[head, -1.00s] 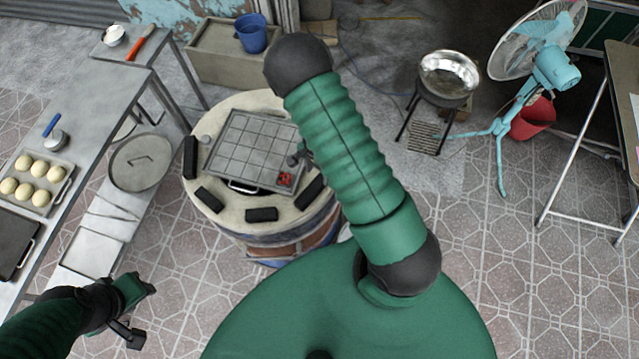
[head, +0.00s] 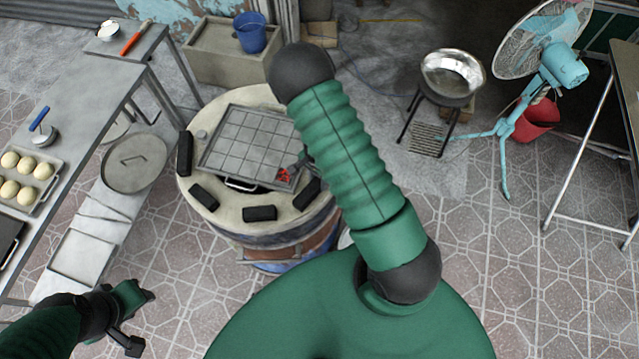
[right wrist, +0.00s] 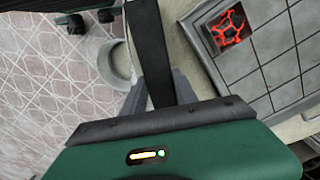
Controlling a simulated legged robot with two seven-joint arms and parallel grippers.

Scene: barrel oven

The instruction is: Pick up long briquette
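In the right wrist view a long black briquette (right wrist: 150,45) runs from the top edge down between the two grey fingers of my right gripper (right wrist: 160,95). The fingers stand on either side of it; whether they press on it I cannot tell. In the head view my right arm hides most of this gripper (head: 299,162) at the right of the round barrel oven (head: 226,204). Black briquettes lie on the oven's rim: a long one (head: 185,153) at left, others in front (head: 203,197), (head: 260,213) and at front right (head: 307,193). My left gripper (head: 142,318) is empty and looks open.
A square gridded plate (head: 245,145) covers the oven top, with glowing red coals (head: 285,174) at its near right corner. A steel table (head: 75,105) with a tray of buns (head: 38,207) stands at left. A fan (head: 555,65) and metal bowl (head: 452,75) stand at right.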

